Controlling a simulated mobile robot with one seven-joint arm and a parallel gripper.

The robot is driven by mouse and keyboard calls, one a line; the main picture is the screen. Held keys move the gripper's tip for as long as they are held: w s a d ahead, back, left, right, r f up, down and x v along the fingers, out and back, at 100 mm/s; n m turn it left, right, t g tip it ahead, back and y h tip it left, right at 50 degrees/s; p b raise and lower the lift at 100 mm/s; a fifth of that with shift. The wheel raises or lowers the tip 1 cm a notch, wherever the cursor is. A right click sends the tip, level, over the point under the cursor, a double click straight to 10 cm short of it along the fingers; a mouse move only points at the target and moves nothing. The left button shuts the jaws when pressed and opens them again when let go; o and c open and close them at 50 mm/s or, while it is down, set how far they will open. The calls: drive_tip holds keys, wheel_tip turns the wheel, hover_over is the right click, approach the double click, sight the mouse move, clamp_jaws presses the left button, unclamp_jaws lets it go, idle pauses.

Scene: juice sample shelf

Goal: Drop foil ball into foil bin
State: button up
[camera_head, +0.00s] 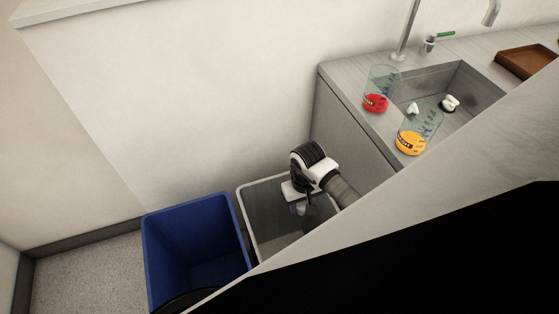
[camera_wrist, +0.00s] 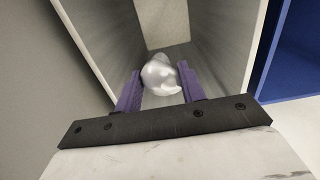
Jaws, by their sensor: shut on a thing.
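My gripper (camera_wrist: 160,90) has purple fingers shut on a crumpled silver foil ball (camera_wrist: 161,74) in the wrist view. The ball is held over the opening of a grey bin, whose inner wall (camera_wrist: 228,45) and pale floor (camera_wrist: 165,20) show beyond it. In the head view my gripper (camera_head: 299,209) points down over the grey bin with a white rim (camera_head: 243,210). The ball is too small and covered to make out clearly there. I see no label that tells which bin is the foil bin.
A blue bin (camera_head: 195,235) stands directly left of the grey bin in the head view. A wall stands behind the bins.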

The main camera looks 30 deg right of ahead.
drive_tip(key=shift+w+f, duration=0.1)
drive_tip(key=shift+f, duration=0.05)
drive_tip(key=shift+f+b, duration=0.7)
drive_tip(key=shift+f, duration=2.05)
drive_tip(key=shift+d, duration=0.1)
drive_tip(key=o, duration=1)
drive_tip(key=shift+o, duration=0.2)
drive_tip(key=shift+r, duration=0.15)
wheel_tip(320, 180, up, 14)
drive_tip(key=shift+f+b, duration=0.25)
drive_tip(key=shift+b, duration=0.85)
